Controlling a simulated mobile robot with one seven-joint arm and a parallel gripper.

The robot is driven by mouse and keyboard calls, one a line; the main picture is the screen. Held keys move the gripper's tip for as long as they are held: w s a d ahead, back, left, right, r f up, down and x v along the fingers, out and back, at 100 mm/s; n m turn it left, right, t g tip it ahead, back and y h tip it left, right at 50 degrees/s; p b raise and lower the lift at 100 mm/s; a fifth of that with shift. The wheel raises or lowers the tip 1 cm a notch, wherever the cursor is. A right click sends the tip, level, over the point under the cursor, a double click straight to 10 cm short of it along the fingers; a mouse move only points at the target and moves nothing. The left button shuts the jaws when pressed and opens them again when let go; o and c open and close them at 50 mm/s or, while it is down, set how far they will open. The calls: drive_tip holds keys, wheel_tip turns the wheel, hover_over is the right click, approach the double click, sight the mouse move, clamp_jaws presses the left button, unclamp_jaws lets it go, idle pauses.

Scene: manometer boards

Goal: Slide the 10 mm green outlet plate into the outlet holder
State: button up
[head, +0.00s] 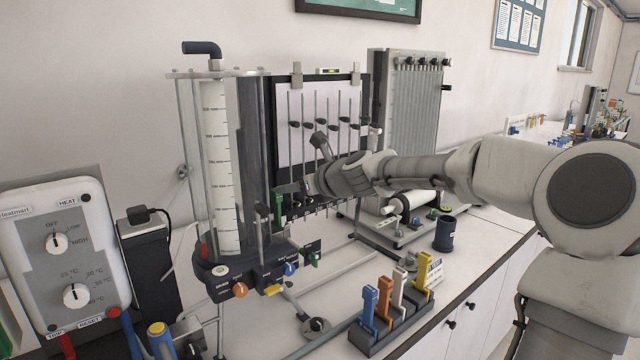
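The green outlet plate (278,207) is upright at the right side of the clear measuring cylinder, just above the dark base. My gripper (290,188) reaches in from the right, and its dark fingers meet the upper part of the green plate; it looks shut on it. The fingertips are small and partly hidden by the wrist. The outlet holder cannot be made out clearly; the dark base (240,272) under the cylinder carries orange, yellow, blue and green fittings. I cannot tell whether the plate touches a holder.
A dark rack (372,340) at the front holds blue, orange, white and yellow plates. A manometer board (318,130) stands close behind my gripper. A grey multi-tube panel (408,110) is behind my forearm. A heater control box (62,250) is at left. A dark cup (445,234) stands right.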

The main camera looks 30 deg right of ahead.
drive_tip(key=v, duration=0.9)
drive_tip(key=shift+s+p, duration=0.35)
drive_tip(key=shift+p, duration=0.1)
drive_tip(key=shift+r, duration=0.15)
